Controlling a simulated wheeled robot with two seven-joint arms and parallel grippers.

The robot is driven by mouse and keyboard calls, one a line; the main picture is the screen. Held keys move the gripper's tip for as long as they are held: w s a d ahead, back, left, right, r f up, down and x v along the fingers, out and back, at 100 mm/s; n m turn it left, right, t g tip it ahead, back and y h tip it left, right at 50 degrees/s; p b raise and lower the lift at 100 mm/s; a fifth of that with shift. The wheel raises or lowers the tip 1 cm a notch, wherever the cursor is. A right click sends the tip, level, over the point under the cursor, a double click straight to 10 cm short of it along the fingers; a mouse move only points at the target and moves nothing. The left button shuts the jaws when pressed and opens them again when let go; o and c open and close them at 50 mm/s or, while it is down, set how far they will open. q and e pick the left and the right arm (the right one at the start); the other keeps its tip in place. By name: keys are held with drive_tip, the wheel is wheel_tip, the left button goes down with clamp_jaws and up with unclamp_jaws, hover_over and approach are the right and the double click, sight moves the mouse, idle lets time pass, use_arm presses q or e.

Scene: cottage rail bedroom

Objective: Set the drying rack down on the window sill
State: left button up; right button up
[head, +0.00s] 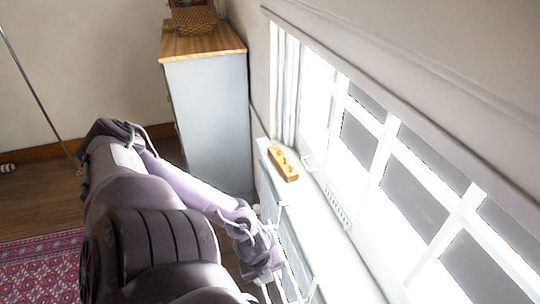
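A small wooden rack (282,163), a honey-coloured block with lighter spots along its top, sits on the far end of the white window sill (333,247). I take it to be the drying rack. My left gripper (288,292) is low in the picture, beside the sill's room-side edge and well nearer to me than the rack. Its pale fingers look spread apart, with nothing seen between them; the tips run close to the bottom edge. The gripper is not touching the rack. My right gripper is out of view.
A bright paned window (385,150) runs along the sill's right side. A slotted strip (337,208) lies on the sill by the window. A grey cabinet (212,115) with a wooden top stands beyond, bearing a wicker basket (195,20). The nearer sill is bare.

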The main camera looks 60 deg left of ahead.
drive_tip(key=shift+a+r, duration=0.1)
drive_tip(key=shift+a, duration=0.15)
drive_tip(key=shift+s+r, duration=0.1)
